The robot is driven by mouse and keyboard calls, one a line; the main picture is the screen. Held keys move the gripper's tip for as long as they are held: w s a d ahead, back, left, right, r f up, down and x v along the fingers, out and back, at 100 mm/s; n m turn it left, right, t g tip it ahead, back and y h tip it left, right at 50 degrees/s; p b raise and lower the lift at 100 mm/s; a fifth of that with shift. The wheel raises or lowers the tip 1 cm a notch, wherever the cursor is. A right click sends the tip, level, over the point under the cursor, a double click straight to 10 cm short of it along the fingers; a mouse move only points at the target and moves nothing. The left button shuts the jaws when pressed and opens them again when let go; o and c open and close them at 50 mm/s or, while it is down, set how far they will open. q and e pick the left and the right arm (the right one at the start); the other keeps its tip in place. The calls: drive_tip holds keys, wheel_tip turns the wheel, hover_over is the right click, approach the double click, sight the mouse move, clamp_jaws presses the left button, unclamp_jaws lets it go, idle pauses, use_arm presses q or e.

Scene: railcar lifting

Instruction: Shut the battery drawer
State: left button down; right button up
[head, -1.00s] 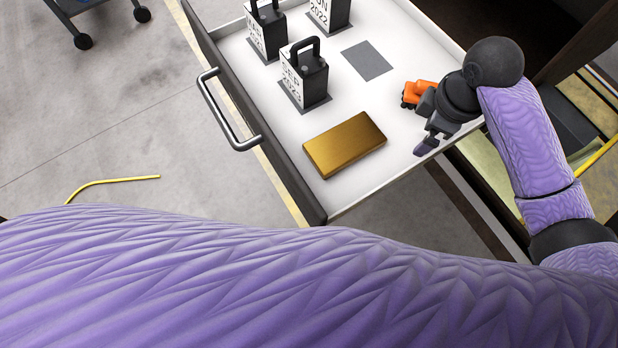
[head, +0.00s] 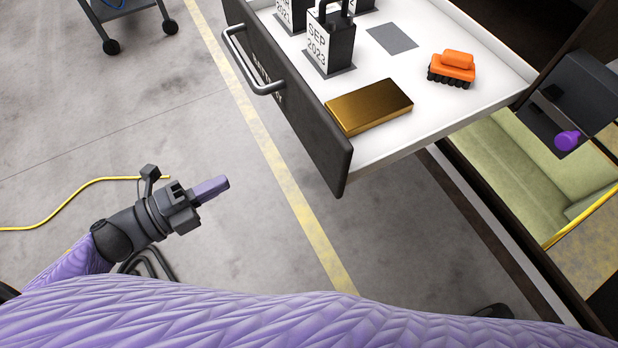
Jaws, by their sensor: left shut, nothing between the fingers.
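The battery drawer (head: 322,141) stands open, with a dark front, a white inside and a curved metal handle (head: 268,88). Dark batteries stand in it at the back left, one marked SEP 2023 (head: 329,42). My left gripper (head: 212,188) is shut and empty. It is over the floor to the lower left of the drawer front, apart from both drawer and handle. My right gripper is not in view.
A cart (head: 125,10) stands at the top left. A yellow cable (head: 75,193) lies on the floor. Bare floor lies between my left gripper and the drawer front.

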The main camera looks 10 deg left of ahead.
sight(315, 148)
use_arm(q)
drive_tip(key=shift+m+g+h, duration=0.5)
drive_tip(key=shift+m+h, duration=0.2)
drive_tip(key=shift+m, duration=0.2)
drive_tip(key=x, duration=0.4)
drive_tip(key=p+x, duration=0.1)
drive_tip(key=x, duration=0.4)
drive_tip(key=s+r+x, duration=0.1)
drive_tip(key=x, duration=0.3)
drive_tip(key=shift+w+d+r+p, duration=0.1)
drive_tip(key=shift+d+p, duration=0.1)
drive_tip(key=shift+d, duration=0.1)
drive_tip(key=shift+w+d+p, duration=0.1)
drive_tip(key=shift+d+p, duration=0.05)
drive_tip(key=shift+d, duration=0.2)
drive_tip(key=shift+w+d, duration=0.2)
drive_tip(key=shift+d, duration=0.1)
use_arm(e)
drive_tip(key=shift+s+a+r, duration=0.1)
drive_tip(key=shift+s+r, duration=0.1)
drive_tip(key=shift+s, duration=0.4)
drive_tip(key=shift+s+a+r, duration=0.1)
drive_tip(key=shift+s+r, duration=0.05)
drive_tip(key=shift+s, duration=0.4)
